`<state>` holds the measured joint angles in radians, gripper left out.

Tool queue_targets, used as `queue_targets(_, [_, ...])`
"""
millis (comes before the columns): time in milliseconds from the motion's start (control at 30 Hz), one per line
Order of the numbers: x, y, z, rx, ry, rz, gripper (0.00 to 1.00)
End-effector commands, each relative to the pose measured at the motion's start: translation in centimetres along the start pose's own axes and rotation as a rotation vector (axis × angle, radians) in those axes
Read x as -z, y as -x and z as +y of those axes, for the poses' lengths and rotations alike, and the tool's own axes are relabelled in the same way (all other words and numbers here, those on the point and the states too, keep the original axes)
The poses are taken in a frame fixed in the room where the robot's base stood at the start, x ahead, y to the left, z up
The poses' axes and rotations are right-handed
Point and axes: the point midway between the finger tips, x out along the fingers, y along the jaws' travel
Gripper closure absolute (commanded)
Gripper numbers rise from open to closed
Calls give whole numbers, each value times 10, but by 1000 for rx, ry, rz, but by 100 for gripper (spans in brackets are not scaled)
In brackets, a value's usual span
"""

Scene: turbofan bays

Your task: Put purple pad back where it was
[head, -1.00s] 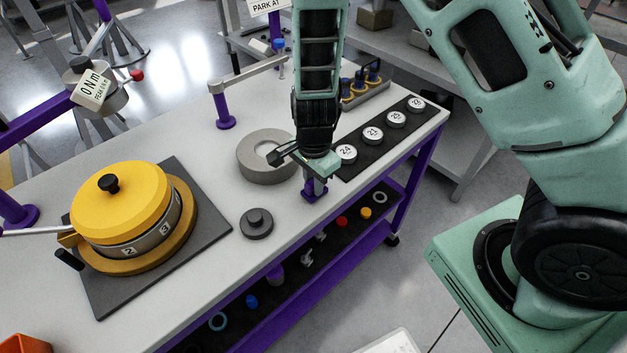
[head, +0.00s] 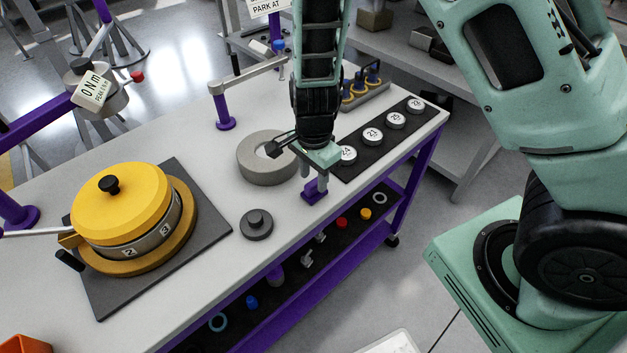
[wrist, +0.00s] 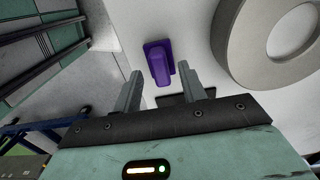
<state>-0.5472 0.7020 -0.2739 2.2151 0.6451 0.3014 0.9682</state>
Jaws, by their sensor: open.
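The purple pad (head: 313,192) is a small purple block on a flat purple base. It sits on the light grey bench top close to the front edge, below my gripper (head: 316,180). In the wrist view the purple pad (wrist: 159,62) lies just beyond the fingertips, roughly in line with the gap between them. My gripper (wrist: 160,88) is open, with its two grey fingers apart and nothing seen between them. In the head view the fingers partly cover the pad, and I cannot tell whether they touch it.
A grey ring (head: 262,172) lies left of the pad, with a dark knobbed disc (head: 257,223) nearer the front. A dark strip with several numbered white pucks (head: 373,134) lies to the right. A yellow-lidded drum (head: 120,205) stands at left. A purple post (head: 225,112) stands behind.

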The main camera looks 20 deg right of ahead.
Motion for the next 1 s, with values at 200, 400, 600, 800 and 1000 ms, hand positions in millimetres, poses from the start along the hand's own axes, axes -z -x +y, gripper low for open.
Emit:
queue_targets(200, [-1, 50, -1, 6, 3, 0, 59])
queue_targets(400, [-1, 81, -1, 3, 2, -1, 59])
queue_targets(600, [-8, 96, 4, -1, 53, -18, 59])
queue_targets(800, [-67, 136, 49, 17, 590, -133, 59])
queue_targets(1000, [-113, 183, 120, 75, 1365, -128, 59])
